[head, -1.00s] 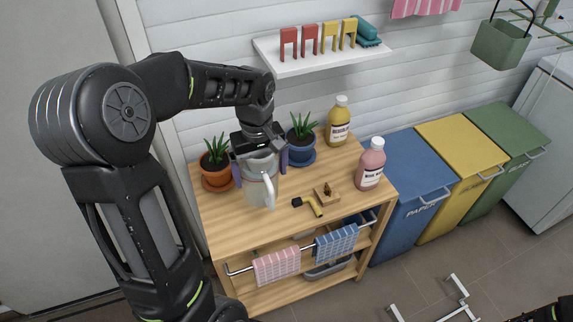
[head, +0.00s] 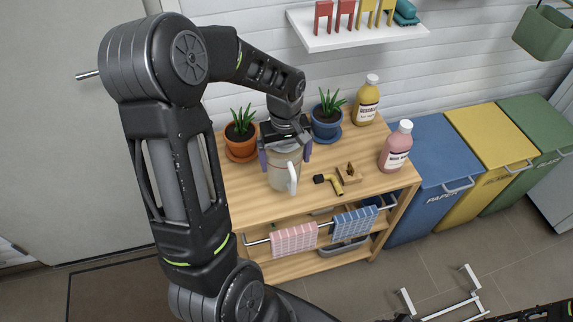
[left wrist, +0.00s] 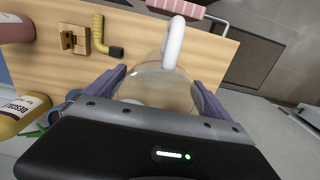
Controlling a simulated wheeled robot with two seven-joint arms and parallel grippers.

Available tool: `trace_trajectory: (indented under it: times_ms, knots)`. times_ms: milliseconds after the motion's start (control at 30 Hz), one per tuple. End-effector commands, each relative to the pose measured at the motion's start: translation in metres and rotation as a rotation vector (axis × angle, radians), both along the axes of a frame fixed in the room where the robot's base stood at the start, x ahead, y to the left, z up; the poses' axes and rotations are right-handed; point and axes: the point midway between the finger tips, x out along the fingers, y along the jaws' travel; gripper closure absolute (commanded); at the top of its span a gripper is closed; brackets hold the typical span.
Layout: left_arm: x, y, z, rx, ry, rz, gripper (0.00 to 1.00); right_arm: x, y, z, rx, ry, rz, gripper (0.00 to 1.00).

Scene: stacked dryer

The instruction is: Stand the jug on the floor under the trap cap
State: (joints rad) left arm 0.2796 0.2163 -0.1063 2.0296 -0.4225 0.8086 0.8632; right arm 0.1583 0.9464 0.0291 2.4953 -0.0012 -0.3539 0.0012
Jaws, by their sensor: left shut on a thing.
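The jug (head: 284,173) is clear and cloudy, upright, with a white handle facing the front. My left gripper (head: 285,152) is shut on it from behind, one purple finger on each side near its top. In the left wrist view the jug (left wrist: 155,88) sits between the two fingers of the gripper (left wrist: 158,95). The jug is over the wooden top of the shelf cart (head: 245,195). I cannot tell whether its base touches the top. The trap cap is not visible. My right gripper is not in view.
Potted plants (head: 240,142) stand behind the jug. A yellow-black tool (head: 331,182), a pink bottle (head: 396,148) and a yellow bottle (head: 367,102) are to its right. Blue (head: 430,175), yellow and green bins stand right of the cart. A white metal frame (head: 470,278) is in front. Tiled floor shows between.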

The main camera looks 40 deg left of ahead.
Motion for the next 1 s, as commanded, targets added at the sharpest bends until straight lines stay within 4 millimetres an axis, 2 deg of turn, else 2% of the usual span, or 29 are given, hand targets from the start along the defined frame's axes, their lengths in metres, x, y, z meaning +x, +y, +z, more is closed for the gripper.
trace_trajectory:
  times_ms: [233,533,933,967,1000]
  knots:
    - [0.000,0.000,-0.002,0.001,0.001,0.000,0.53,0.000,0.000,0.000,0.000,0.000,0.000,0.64]
    - [0.000,0.000,-0.036,0.000,0.001,0.000,0.53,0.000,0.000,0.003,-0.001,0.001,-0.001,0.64]
    - [0.000,0.000,-0.042,0.000,-0.001,0.000,0.53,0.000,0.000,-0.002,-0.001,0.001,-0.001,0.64]
    - [0.000,0.000,-0.040,-0.001,-0.001,0.000,0.05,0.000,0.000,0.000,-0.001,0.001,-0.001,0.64]
    - [0.000,0.000,-0.040,-0.001,-0.001,0.000,0.01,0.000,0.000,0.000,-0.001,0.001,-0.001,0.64]
